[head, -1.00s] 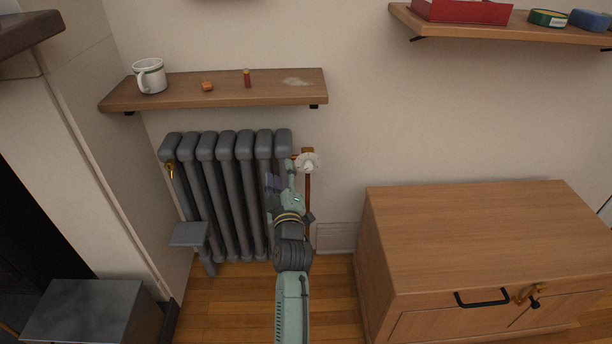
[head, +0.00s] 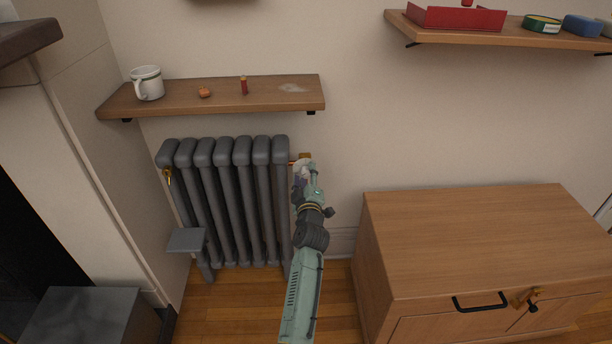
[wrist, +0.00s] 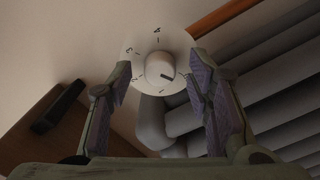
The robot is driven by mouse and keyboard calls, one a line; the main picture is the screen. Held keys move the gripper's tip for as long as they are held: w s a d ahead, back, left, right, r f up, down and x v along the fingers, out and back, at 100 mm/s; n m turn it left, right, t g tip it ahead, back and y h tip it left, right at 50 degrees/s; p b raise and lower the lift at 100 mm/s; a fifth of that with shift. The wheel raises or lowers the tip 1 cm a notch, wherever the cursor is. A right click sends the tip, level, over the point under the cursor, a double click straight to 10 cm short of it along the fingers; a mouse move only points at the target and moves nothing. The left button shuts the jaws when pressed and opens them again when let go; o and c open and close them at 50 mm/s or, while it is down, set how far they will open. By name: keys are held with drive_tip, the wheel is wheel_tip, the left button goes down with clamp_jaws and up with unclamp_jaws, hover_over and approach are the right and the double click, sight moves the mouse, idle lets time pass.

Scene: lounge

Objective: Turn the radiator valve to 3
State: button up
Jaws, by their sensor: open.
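The radiator valve shows in the wrist view as a white round dial (wrist: 135,57) with a raised pale knob (wrist: 160,68) at its middle. I can read 4 at the top, 3 at the upper left, 2 at the lower left and 1 at the bottom. A dark pointer mark on the knob points right and slightly down, away from 3. My gripper (head: 306,181) is open in front of the valve, and its two fingers (wrist: 159,72) stand on either side of the knob with gaps. In the head view the gripper partly covers the dial (head: 300,167).
A grey radiator (head: 230,200) stands left of my arm. A wooden shelf (head: 225,96) above holds a mug (head: 147,83) and small items. A wooden cabinet (head: 475,235) stands to the right. The wall between valve and cabinet is clear.

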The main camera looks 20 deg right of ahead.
drive_tip(key=shift+w+d, duration=0.1)
drive_tip(key=shift+w, duration=0.05)
clamp_jaws()
idle(0.6)
